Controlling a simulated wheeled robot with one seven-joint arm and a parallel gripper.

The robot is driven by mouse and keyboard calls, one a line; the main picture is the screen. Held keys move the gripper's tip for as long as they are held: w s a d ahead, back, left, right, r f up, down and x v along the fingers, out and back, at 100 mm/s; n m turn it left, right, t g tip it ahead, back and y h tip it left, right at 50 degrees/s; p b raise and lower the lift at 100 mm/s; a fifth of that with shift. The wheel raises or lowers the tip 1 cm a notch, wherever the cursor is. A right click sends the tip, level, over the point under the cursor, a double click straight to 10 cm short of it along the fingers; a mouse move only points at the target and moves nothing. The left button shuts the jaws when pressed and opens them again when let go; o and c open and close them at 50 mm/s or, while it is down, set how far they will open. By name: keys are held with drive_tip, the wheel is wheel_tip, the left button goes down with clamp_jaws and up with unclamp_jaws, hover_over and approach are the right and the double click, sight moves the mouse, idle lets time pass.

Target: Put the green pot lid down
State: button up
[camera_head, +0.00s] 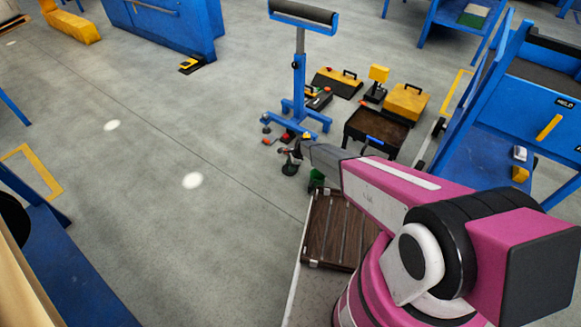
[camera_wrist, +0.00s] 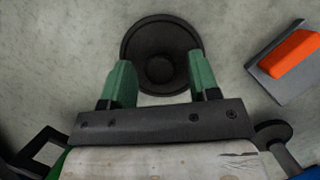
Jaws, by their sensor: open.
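In the wrist view my gripper (camera_wrist: 161,76) is open, with its two green fingertips apart. A dark, round, lid-like disc (camera_wrist: 160,32) with a raised round centre lies just beyond and between the fingertips, on or close to the grey floor. It looks nearly black, not green, and I cannot tell whether the fingertips touch it. In the head view a small green piece (camera_head: 316,179) shows below the end of my arm; I cannot tell what it is. My gripper cannot be made out clearly in the head view.
A grey piece with an orange block (camera_wrist: 295,55) lies right of the disc. Near my arm's end stand a blue roller stand (camera_head: 299,75), a dark open-topped box (camera_head: 378,128) and a yellow case (camera_head: 406,102). Open floor (camera_head: 150,170) extends to the left.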

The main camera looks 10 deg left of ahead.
drive_tip(key=v, duration=1.2)
drive_tip(key=s+d+r+n+t+h, duration=0.1)
drive_tip(key=s+d+r+n, duration=0.3)
drive_tip(key=d+r, duration=0.75)
drive_tip(key=s+d+r+n+h, duration=0.1)
drive_tip(key=s+d+r+n, duration=0.1)
drive_tip(key=s+d+r, duration=0.65)
drive_tip(key=s+d+r+n+h, duration=0.1)
drive_tip(key=s+d+r+n, duration=0.2)
drive_tip(key=s+d+r, duration=0.4)
drive_tip(key=s+d+r+n+h, duration=0.1)
drive_tip(key=s+d+r+n, duration=0.3)
drive_tip(key=s+d+r, duration=0.3)
drive_tip(key=d+r, duration=0.5)
drive_tip(key=r, duration=0.2)
drive_tip(key=shift+d+r+t, duration=0.4)
